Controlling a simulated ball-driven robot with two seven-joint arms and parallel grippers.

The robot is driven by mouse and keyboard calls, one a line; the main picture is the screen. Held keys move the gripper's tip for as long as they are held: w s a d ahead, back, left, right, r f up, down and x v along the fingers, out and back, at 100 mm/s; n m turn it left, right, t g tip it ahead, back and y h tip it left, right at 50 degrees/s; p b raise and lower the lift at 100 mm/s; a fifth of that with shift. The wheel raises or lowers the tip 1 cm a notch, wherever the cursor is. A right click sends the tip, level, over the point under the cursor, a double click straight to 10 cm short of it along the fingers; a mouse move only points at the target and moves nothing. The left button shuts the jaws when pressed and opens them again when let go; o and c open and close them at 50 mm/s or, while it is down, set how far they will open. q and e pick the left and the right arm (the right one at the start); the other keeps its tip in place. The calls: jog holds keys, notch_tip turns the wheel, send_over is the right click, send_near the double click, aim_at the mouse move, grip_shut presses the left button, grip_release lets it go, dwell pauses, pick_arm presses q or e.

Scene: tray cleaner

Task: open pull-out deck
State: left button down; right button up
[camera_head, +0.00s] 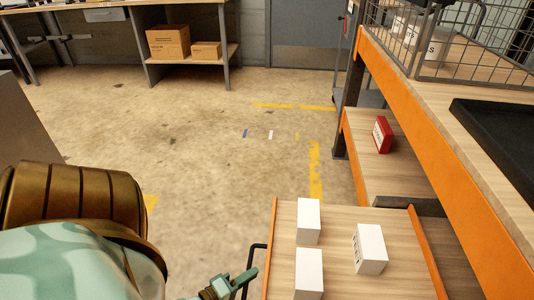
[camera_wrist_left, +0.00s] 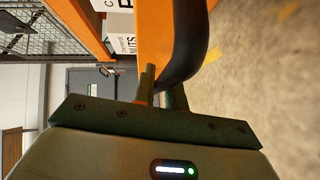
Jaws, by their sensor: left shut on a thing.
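The pull-out deck (camera_head: 340,222) is a wooden board with orange side edges, extending out from the orange-edged workbench at the lower right of the head view. Its black bar handle (camera_head: 255,247) sticks out at the deck's left side. My left gripper (camera_head: 238,281) is shut on this handle at the bottom of the head view. In the left wrist view, the fingers (camera_wrist_left: 163,92) close around the black handle (camera_wrist_left: 190,45), in front of an orange panel (camera_wrist_left: 155,35). The exact finger contact is partly hidden. My right gripper is in neither view.
White boxes (camera_head: 308,221) (camera_head: 370,250) (camera_head: 309,272) stand on the deck. A red box (camera_head: 382,135) sits on a shelf behind. A black tray (camera_head: 500,135) and a wire basket (camera_head: 470,55) are on the bench top. Open floor (camera_head: 200,150) lies left of the deck.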

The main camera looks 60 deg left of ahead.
pick_arm(q)
jog(key=shift+s+a+f, duration=0.1)
jog(key=shift+s+a, duration=0.55)
jog(key=shift+s, duration=0.25)
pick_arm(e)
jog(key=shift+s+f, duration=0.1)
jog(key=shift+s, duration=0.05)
pick_arm(q)
jog(key=c, duration=1.5)
grip_release()
jog(key=shift+o, duration=0.2)
